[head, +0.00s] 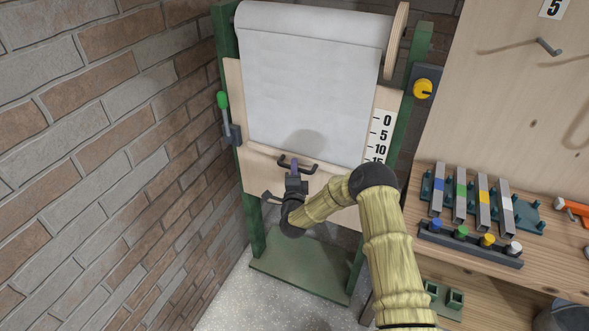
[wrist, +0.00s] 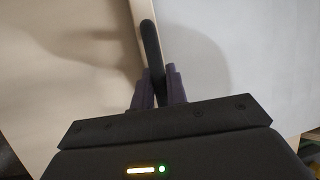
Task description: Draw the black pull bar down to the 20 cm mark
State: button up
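The black pull bar (head: 284,162) is a short dark handle at the middle of the lower edge of the white sheet (head: 310,90). My gripper (head: 294,170) is at this bar, in front of the wooden board. In the wrist view, the bar (wrist: 150,45) runs between the two purple fingers of my gripper (wrist: 158,85), which look closed on it. The scale (head: 382,138) to the right of the sheet shows 0, 5, 10 and part of 15. The sheet's lower right corner is near the 15. Marks below that are hidden behind my arm.
A green stand frame (head: 415,60) holds the roll and board. A green-tipped lever (head: 223,103) is on its left, a yellow knob (head: 423,89) on its right. A brick wall (head: 90,150) is close at left. A wooden bench (head: 520,255) with coloured blocks stands at right.

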jog(key=o, duration=0.4)
jog(key=shift+o, duration=0.2)
jog(key=s+f+b, duration=0.3)
jog(key=s+b, duration=0.3)
jog(key=s, duration=0.8)
jog(key=shift+s+d+b, duration=0.2)
jog(key=shift+d+b, duration=0.15)
jog(key=shift+d, duration=0.05)
jog(key=shift+b, duration=0.9)
jog(key=b, duration=0.3)
jog(key=shift+s, duration=0.4)
jog(key=shift+s+b, duration=0.1)
jog(key=shift+b, duration=0.6)
